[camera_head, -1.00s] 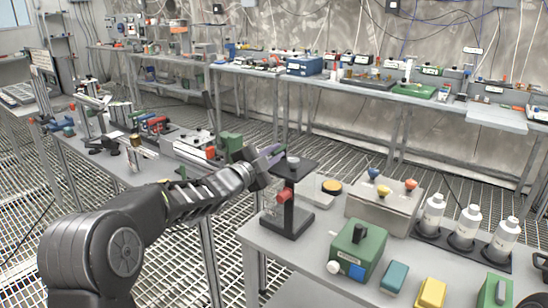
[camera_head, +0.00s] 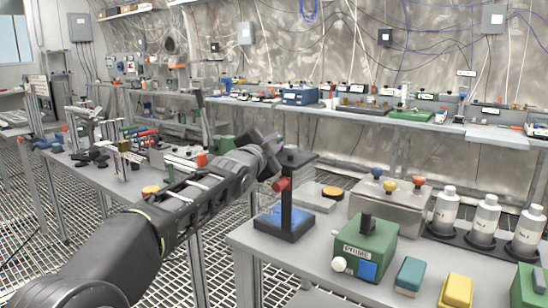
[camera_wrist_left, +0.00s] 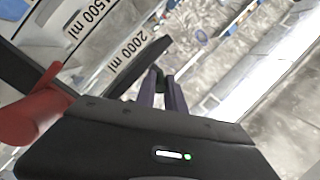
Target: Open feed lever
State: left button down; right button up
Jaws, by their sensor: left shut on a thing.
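A black stand (camera_head: 286,203) with a flat top and a red knob (camera_head: 281,184) is on the near table. My left gripper (camera_head: 276,142) is level with the stand's top, at its left side. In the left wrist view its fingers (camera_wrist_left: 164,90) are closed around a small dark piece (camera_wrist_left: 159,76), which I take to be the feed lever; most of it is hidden. A black bar (camera_wrist_left: 142,68) passes close by the fingertips, and a red cylinder (camera_wrist_left: 30,117) shows at the left. My right gripper is not in view.
A green box (camera_head: 365,248), a grey box with coloured knobs (camera_head: 393,205) and several white bottles (camera_head: 484,219) stand right of the black stand. A blue block (camera_head: 410,275) and a yellow block (camera_head: 456,291) are at the front. A cluttered table lies behind my left arm.

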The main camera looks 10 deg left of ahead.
pick_arm(q)
jog(key=shift+a+r, duration=0.1)
jog(key=shift+a, duration=0.05)
jog(key=c, duration=1.7)
grip_release()
jog(key=shift+s, duration=0.15)
jog(key=shift+s, duration=0.2)
jog(key=shift+s+a+b, duration=0.2)
jog(key=shift+s+b, duration=1.15)
jog(key=shift+s, duration=0.5)
jog(key=shift+s+a+b, duration=0.2)
jog(key=shift+s+b, duration=1.15)
jog(key=shift+s, duration=0.45)
